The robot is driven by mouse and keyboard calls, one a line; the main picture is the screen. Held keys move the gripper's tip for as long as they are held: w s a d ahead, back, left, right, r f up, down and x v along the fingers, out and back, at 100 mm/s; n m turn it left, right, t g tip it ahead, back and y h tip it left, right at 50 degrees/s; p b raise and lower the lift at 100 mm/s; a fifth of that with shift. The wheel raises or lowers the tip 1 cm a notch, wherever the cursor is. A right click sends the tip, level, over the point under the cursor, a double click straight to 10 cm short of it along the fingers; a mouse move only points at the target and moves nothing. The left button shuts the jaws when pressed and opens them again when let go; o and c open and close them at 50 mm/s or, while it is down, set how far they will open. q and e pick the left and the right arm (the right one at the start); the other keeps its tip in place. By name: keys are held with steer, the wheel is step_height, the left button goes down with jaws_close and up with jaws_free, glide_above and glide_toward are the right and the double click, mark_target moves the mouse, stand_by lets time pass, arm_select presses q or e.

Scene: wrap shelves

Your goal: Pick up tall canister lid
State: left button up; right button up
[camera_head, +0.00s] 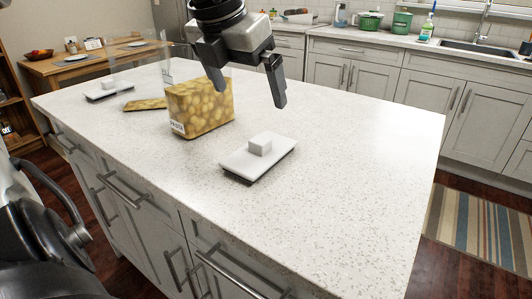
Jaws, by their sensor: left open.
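A white square lid (236,165) with a small block-shaped knob lies flat on the speckled white island top, right of the middle canister. A second white lid (98,95) with a knob lies farther back at the left. I cannot tell which one is the tall canister's lid. A clear canister (205,108) filled with yellowish food and bearing a small label stands between them. My left gripper (249,96) comes down from the top, open. Its fingers are apart above the counter, behind and above the nearer lid, one overlapping the canister in view. My right gripper is out of view.
A clear upright container, its edges faint, with yellow contents (146,104) low inside stands beside the far lid. The island top (345,190) is bare at the right and front. A back counter holds green pots (370,20) and a sink (485,48).

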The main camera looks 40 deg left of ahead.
arm_select(q)
glide_above(260, 139)
steer(key=s, duration=0.1)
steer(key=f, duration=0.7)
steer(key=shift+s+d, duration=0.15)
steer(key=shift+d, duration=0.05)
steer(key=x, duration=0.4)
steer(key=shift+s+f, duration=0.3)
steer(key=shift+f, duration=0.2)
steer(key=shift+w+f, duration=0.15)
steer(key=shift+f, duration=0.1)
steer(key=shift+c, duration=0.3)
steer(key=c, duration=1)
